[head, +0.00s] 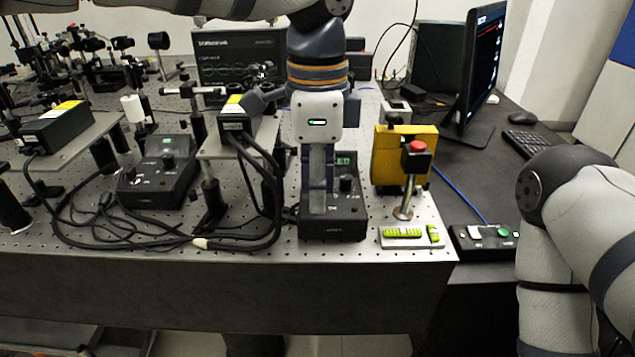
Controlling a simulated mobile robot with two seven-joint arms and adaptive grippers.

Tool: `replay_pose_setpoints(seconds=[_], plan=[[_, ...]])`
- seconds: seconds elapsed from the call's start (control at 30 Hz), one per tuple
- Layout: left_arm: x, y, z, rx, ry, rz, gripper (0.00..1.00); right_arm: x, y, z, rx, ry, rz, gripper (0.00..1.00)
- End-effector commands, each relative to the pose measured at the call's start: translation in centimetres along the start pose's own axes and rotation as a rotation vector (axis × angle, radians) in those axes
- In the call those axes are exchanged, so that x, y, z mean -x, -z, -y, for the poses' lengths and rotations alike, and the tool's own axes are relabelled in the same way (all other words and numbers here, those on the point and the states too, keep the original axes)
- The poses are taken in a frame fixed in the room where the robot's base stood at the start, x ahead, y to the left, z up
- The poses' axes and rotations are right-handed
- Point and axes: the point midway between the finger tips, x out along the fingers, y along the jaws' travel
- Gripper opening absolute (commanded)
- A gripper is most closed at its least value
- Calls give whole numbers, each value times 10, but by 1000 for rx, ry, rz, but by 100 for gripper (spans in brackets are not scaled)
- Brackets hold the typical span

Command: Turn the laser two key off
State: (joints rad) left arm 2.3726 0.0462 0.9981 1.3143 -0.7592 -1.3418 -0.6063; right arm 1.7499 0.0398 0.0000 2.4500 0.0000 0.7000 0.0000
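A black controller box (347,222) with a green display and knob stands near the front edge of the perforated bench. My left gripper (318,208) points down over this box and covers its left part. Any key switch there is hidden behind the fingers, and I cannot tell whether they touch it or are apart. A second, similar black controller box (157,187) with a lit green display stands further left. I cannot read which box is laser two. My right gripper is out of view; only my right arm's links show at the right.
A black laser head (235,122) on a plate stands left of my gripper, with thick cables (262,170) below. A yellow block (392,155) and a red-topped button on a post (417,158) stand close right. A monitor (480,70) and button panel (484,240) are further right.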

Motion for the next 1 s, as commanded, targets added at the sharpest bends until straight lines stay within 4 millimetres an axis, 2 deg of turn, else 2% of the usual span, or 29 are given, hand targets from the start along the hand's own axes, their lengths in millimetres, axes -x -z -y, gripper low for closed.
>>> replay_pose_setpoints(seconds=[0.07, 0.2, 0.67, 1.0], plan=[[0, 0, 0, 0, -1, 0, 26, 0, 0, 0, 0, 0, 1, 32], [0, 0, 0, 1, -1, 0, 0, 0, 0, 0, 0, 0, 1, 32], [1, 0, 0, 52, 1, 1, 0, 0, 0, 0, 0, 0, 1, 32], [1, -1, 1, 306, 3, 3, 0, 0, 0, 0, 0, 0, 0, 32]])
